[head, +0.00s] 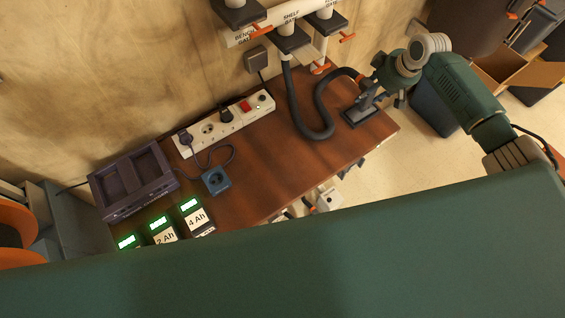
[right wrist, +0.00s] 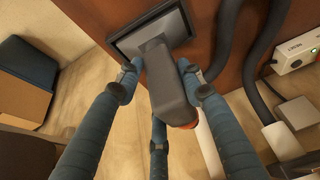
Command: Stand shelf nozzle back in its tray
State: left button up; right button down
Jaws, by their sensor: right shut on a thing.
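The shelf nozzle (head: 365,102) is a dark grey tool at the right end of the brown bench, with a neck and an orange collar. My right gripper (head: 378,93) is shut around its neck, and the right wrist view shows blue fingers on both sides of the nozzle (right wrist: 166,78). A dark rectangular tray (head: 353,122) is at the nozzle's foot; its rim also shows in the right wrist view (right wrist: 122,45). The foot appears within the rim, but I cannot tell whether it is fully seated. The nozzle looks roughly upright. My left gripper is out of view.
A dark hose (head: 318,130) loops from the shelf gate (head: 290,40) to the nozzle. A power strip (head: 225,125), a dark purple holder (head: 133,185) and lit battery packs (head: 197,220) lie leftward. A cardboard box (head: 505,68) stands right.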

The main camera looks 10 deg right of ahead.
aim_at(370, 81)
jog(key=c, duration=1)
grip_release()
jog(key=o, duration=0.5)
jog(key=shift+c, duration=0.2)
jog(key=shift+r+p, duration=0.3)
jog(key=shift+r, duration=3.2)
